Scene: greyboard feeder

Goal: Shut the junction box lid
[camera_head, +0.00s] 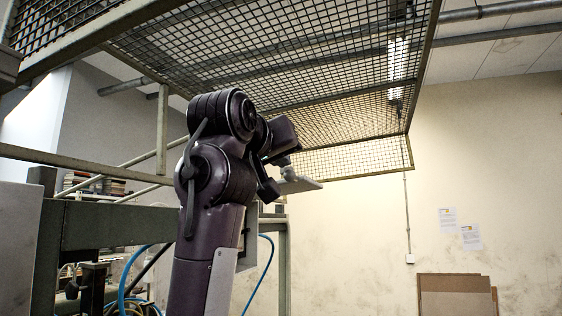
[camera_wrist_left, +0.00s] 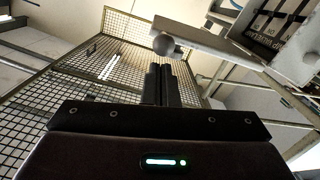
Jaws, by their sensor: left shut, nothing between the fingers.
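My left gripper (camera_head: 268,187) is at the end of the raised arm in the head view, mostly seen from behind. In the left wrist view its two dark fingers (camera_wrist_left: 158,82) are together with nothing between them. A pale grey plate, which looks like the lid (camera_wrist_left: 205,38), stands out just beyond the fingertips, with a round grey knob (camera_wrist_left: 163,44) at its end. The knob (camera_head: 289,173) and lid (camera_head: 302,185) also show beside the gripper in the head view. I cannot tell whether fingers and knob touch. A grey box with a dark labelled face (camera_wrist_left: 275,25) is at the upper right.
A wire mesh guard (camera_head: 290,45) hangs overhead and around the arm. A green-grey steel frame (camera_head: 105,225) stands behind the arm, with blue hoses (camera_head: 265,265) near it. Brown boards (camera_head: 455,295) lean on the far wall. The right side is open.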

